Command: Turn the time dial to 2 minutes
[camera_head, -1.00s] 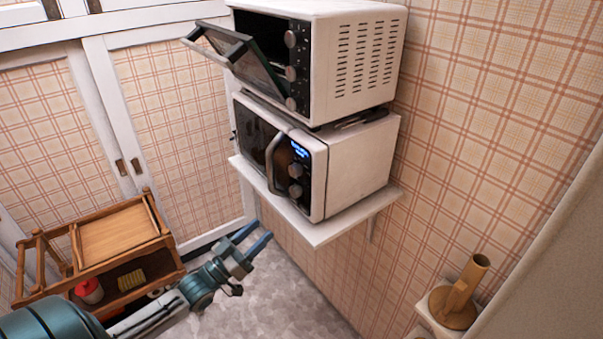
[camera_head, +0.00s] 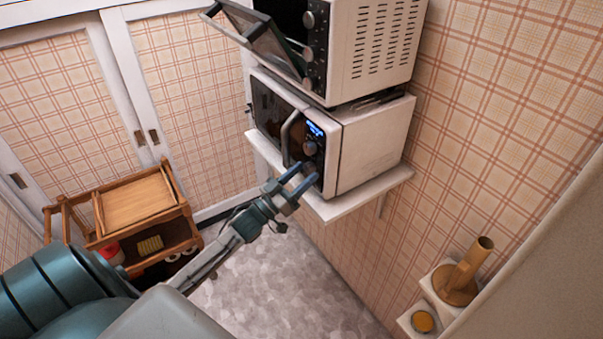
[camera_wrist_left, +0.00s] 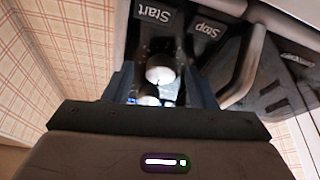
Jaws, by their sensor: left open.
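The white microwave (camera_head: 372,150) sits on a wall shelf, its door shut. Its control panel has a lit blue display (camera_head: 315,129) and a round dial (camera_head: 310,148) below it. My left gripper (camera_head: 306,174) is open in front of the lower panel. In the left wrist view the panel appears upside down, with Start (camera_wrist_left: 152,12) and Stop (camera_wrist_left: 208,28) buttons. Which is the time dial is unreadable. My right gripper is not in view.
A toaster oven (camera_head: 375,50) with its door (camera_head: 258,45) hanging open stands above the microwave. The white shelf (camera_head: 345,206) juts out below. A wooden cart (camera_head: 140,200) stands at lower left. The floor (camera_head: 290,280) below is clear.

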